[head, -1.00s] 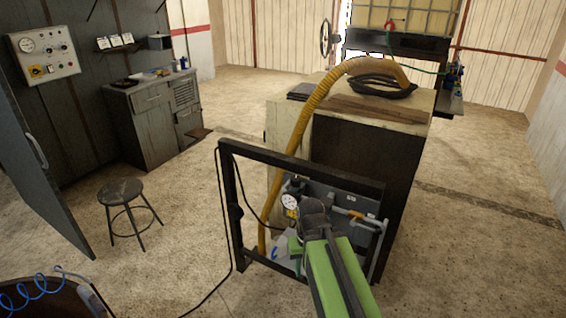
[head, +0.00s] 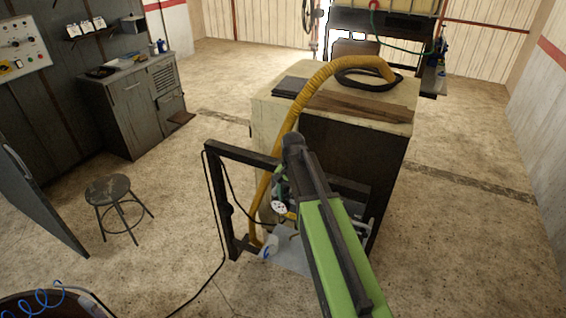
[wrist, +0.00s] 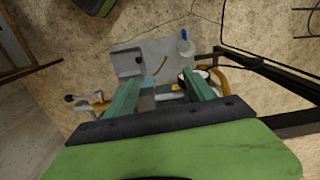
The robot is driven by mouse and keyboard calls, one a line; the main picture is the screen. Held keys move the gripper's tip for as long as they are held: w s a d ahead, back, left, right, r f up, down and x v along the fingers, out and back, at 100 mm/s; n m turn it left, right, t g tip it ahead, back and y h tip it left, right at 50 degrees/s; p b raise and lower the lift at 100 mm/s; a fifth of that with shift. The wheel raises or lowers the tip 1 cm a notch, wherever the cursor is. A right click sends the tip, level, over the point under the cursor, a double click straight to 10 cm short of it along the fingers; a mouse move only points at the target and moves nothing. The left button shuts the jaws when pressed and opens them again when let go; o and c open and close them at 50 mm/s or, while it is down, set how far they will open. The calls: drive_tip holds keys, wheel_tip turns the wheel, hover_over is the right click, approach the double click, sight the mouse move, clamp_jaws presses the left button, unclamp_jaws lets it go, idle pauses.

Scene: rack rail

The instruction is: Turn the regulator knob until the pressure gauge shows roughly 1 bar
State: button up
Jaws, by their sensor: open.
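The pressure gauge (head: 279,208) is a small round white dial on the panel inside the dark frame, just left of my arm in the head view. Its needle is too small to read. The regulator knob is not clearly visible; my arm covers much of the panel in the head view. My gripper (wrist: 160,78) is open in the wrist view, its two green fingers apart over the panel's fittings. Nothing is clearly held between them. A white rim beside the right finger may be the gauge, seen edge-on.
A dark frame (head: 216,190) stands left of the panel. A yellow hose (head: 300,105) runs from the cabinet (head: 345,160) down behind the frame. A grey tray (wrist: 125,62) lies below the panel. A stool (head: 108,190) stands left; the floor between is clear except for a black cable.

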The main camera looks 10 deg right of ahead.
drive_tip(key=w+r+m+p, duration=0.6)
drive_tip(key=w+r+p, duration=0.3)
drive_tip(key=w+r, duration=0.4)
wheel_tip(320, 180, down, 18)
drive_tip(key=b, duration=1.7)
drive_tip(key=shift+s+a+r+b, duration=0.1)
drive_tip(key=shift+r+b, duration=0.15)
drive_tip(key=shift+b, duration=0.05)
drive_tip(key=shift+r, duration=0.1)
drive_tip(key=c, duration=1.4)
